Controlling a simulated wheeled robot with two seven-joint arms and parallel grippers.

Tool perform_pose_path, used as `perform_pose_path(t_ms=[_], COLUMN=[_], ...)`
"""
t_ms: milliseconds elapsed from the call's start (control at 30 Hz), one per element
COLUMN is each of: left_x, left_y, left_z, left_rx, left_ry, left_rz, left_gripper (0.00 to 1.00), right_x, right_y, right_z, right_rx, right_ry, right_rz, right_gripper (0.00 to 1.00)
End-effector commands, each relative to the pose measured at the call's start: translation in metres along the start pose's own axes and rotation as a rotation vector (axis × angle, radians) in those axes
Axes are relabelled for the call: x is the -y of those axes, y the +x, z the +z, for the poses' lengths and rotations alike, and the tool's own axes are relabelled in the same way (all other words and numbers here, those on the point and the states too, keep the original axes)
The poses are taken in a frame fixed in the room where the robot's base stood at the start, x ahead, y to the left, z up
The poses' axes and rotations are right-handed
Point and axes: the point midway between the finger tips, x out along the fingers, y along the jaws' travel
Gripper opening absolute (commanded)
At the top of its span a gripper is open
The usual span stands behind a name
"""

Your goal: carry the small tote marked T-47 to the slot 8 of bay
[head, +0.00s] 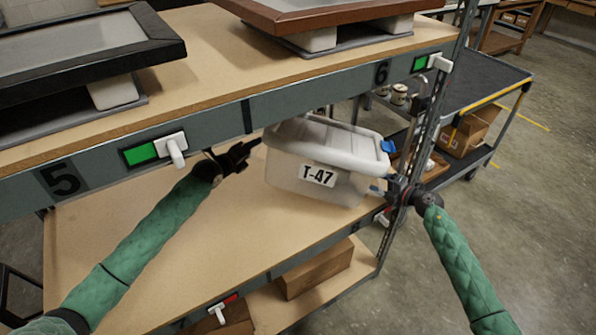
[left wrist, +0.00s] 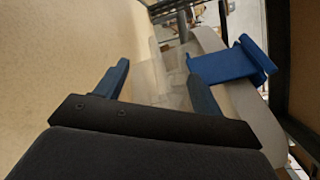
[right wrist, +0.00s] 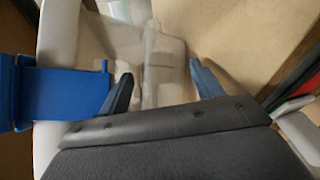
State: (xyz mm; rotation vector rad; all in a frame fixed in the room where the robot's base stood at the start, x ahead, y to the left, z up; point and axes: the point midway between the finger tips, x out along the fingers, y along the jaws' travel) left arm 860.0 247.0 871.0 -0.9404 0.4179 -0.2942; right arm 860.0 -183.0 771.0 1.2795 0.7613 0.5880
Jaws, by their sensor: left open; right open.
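The small tote (head: 310,171) is a translucent pale box with a lid and a T-47 label. It is at the right end of the middle shelf board (head: 165,235), under the upper shelf. My left gripper (head: 246,152) is open beside its left end; my right gripper (head: 388,188) is open beside its right end. A blue tote handle (left wrist: 235,65) lies right of the left fingers in the left wrist view. Another blue handle (right wrist: 60,94) lies left of the right fingers in the right wrist view. I see nothing clamped. The slot 8 marking is not readable.
The upper shelf edge carries labels 5 (head: 62,180) and 6 (head: 381,72) and holds framed pieces. A metal post (head: 428,110) stands right of the tote. A cardboard box (head: 314,268) lies below. A dark cart (head: 480,85) stands behind. The board's left part is clear.

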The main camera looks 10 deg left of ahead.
Motion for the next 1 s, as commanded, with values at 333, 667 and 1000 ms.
perform_pose_path(t_ms=[333,667,1000], left_x=[0.002,0.002,0.001], left_y=[0.001,0.000,0.000], left_z=[-0.003,-0.002,-0.002], left_rx=[-0.004,-0.003,-0.003], left_ry=[-0.001,-0.001,0.000], left_rz=[-0.003,-0.003,-0.001], left_gripper=[0.72,0.72,0.72], right_x=[-0.004,-0.001,-0.001], right_y=[0.001,-0.038,-0.074], right_z=[-0.003,-0.001,0.001], right_rx=[-0.005,-0.003,-0.001], right_ry=[-0.002,-0.002,-0.001], right_rz=[0.005,0.001,0.001], right_gripper=[0.70,0.70,0.70])
